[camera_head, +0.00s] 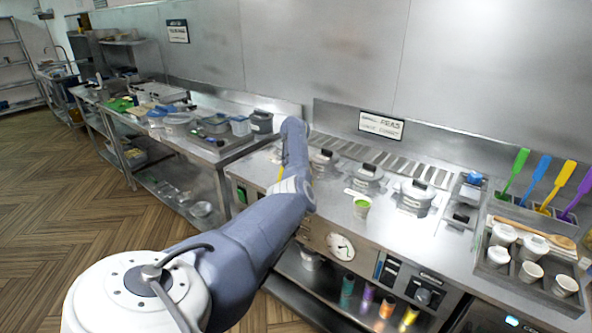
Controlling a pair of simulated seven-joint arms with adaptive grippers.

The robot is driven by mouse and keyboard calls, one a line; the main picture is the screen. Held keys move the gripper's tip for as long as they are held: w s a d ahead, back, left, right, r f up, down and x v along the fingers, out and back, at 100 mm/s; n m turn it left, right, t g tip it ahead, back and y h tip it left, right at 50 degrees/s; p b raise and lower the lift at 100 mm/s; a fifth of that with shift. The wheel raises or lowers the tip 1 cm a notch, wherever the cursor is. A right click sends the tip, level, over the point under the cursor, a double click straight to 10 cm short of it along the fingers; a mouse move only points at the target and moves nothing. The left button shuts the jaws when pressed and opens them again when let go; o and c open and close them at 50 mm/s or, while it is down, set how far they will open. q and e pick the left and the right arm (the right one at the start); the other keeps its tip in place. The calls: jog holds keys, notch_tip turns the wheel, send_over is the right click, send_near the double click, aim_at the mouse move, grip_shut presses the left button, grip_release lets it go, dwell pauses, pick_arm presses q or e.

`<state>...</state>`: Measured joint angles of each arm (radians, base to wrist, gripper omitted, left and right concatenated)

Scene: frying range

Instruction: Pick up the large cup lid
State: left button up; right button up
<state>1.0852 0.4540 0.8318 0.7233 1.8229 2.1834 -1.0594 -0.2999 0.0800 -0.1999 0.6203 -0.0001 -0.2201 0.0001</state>
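White cups stand in a dark tray (487,243) at the right end of the counter. Some, such as the white cup at the back right (534,246), look capped, but I cannot tell which piece is the large cup lid. A single cup with green on it (362,206) stands near the counter's front edge. My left arm reaches in from the lower left and bends upward over the counter's left part. Its gripper does not show clearly; the arm hides that spot. My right gripper is not in view.
Several lidded pots, including one with a black knob (413,196), line the counter. Green, blue, yellow and purple spatulas (514,172) stand behind the cup tray. A wooden spoon (548,236) lies in the tray. A left-hand table (215,155) holds containers. Coloured bottles (387,307) stand on the lower shelf.

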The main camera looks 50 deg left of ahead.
pick_arm(q)
jog(key=shift+c, duration=0.5)
jog(key=c, duration=0.7)
jog(key=shift+r, duration=0.15)
jog(key=shift+c, duration=0.2)
